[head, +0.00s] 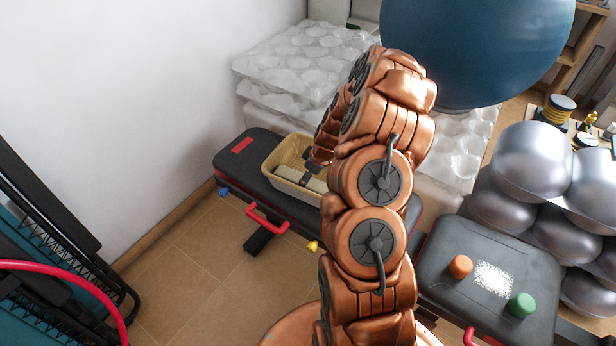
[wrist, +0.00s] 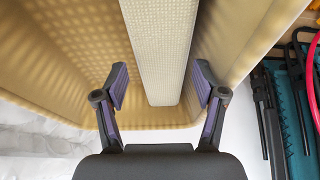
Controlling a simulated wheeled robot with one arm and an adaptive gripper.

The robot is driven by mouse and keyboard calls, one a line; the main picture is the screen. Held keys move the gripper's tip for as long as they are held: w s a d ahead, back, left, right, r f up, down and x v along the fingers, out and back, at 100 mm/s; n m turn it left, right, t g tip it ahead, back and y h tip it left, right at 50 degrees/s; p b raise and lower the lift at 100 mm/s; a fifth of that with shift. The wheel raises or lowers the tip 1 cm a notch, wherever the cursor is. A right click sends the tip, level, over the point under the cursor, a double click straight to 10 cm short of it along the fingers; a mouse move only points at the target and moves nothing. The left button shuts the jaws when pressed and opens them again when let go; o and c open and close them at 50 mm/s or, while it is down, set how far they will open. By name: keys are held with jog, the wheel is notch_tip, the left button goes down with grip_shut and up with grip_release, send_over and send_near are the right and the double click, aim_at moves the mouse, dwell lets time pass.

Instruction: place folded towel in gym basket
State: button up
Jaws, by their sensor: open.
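The tan gym basket (head: 290,188) stands on a black padded bench; its perforated inside (wrist: 60,70) fills much of the wrist view. A pale, long, textured block that looks like the folded towel (wrist: 160,45) lies inside the basket. In the head view, pale contents show in the basket, partly covered by my arm. My gripper (wrist: 162,88) is open, with one finger on each side of the towel's near end and visible gaps between. In the head view my arm hides the gripper fingers.
The black bench (head: 240,160) stands by the white wall. A second bench (head: 450,250) at right carries an orange cylinder (head: 460,267) and a green cylinder (head: 521,305). A big blue ball (head: 475,45) and silver balls (head: 535,160) stand behind.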

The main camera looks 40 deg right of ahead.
jog(key=shift+r+p, duration=0.7)
jog(key=shift+r, duration=0.05)
jog(key=v, duration=1)
jog(key=s+a+r+g, duration=0.1)
jog(key=s+a+r, duration=0.3)
jog(key=a, duration=0.3)
jog(key=s+a+r+m+g, duration=0.1)
jog(key=s+a+r, duration=0.25)
jog(key=a, duration=0.35)
jog(key=s+a+r+g, duration=0.1)
jog(key=s+a+r, duration=0.25)
jog(key=a, duration=0.25)
jog(key=s+a+r+m+g, duration=0.1)
jog(key=s+a+r+m, duration=0.1)
jog(key=s, duration=0.8)
jog(key=s+a+r+m+g+h, duration=0.1)
jog(key=s+a+r+m+g, duration=0.1)
jog(key=s, duration=0.9)
jog(key=a+r, duration=0.1)
jog(key=a, duration=0.1)
jog(key=shift+a+g+h+b, duration=0.3)
notch_tip(320, 180, up, 19)
jog(key=t+p, duration=0.1)
jog(key=p, duration=1.6)
jog(key=shift+w+f, duration=0.15)
jog(key=shift+w, duration=0.1)
